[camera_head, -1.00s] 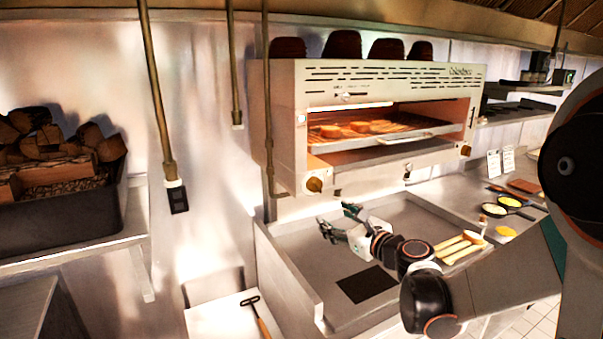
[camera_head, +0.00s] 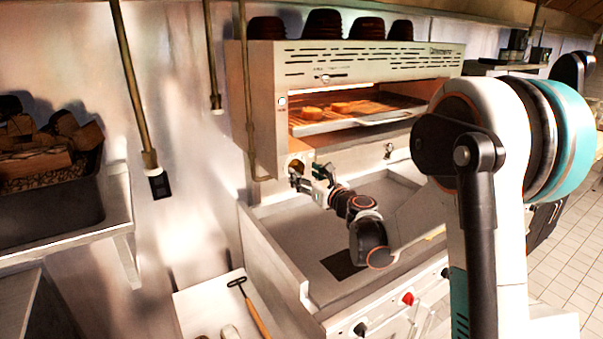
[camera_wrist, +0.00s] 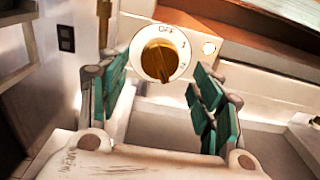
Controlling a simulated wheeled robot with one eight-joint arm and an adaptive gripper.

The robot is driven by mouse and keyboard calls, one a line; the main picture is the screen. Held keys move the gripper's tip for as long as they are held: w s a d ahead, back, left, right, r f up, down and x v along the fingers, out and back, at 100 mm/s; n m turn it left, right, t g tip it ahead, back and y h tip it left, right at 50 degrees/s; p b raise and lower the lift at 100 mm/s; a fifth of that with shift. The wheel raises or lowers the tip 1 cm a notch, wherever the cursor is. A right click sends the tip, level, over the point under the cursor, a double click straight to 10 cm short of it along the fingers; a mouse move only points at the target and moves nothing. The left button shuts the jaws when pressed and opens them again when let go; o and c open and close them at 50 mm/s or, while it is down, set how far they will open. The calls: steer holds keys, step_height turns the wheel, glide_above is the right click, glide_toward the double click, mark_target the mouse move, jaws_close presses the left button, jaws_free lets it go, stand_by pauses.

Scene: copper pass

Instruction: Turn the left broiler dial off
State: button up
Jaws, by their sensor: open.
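The left broiler dial (camera_wrist: 161,60) is a round brass knob on a white ring with "OFF" printed above it. Its ridge runs up and down, tilted slightly, and a dark mark shows at its lower end. In the head view the dial (camera_head: 295,166) sits at the lower left front corner of the broiler (camera_head: 262,100), partly behind my gripper. My gripper (camera_wrist: 161,88) is open and empty, with one teal-padded finger on each side of the dial in the wrist view. The head view shows my gripper (camera_head: 308,176) close in front of the dial; contact cannot be told.
A small lit lamp (camera_wrist: 209,48) is right of the dial. Toast (camera_head: 312,112) lies on the rack inside the glowing broiler. A metal counter (camera_head: 300,225) with raised sides lies below. Brass pipes (camera_head: 246,90) run down the wall on the left.

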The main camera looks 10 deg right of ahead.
steer(key=shift+x, duration=1.35)
steer(key=shift+c, duration=0.4)
steer(key=c, duration=1)
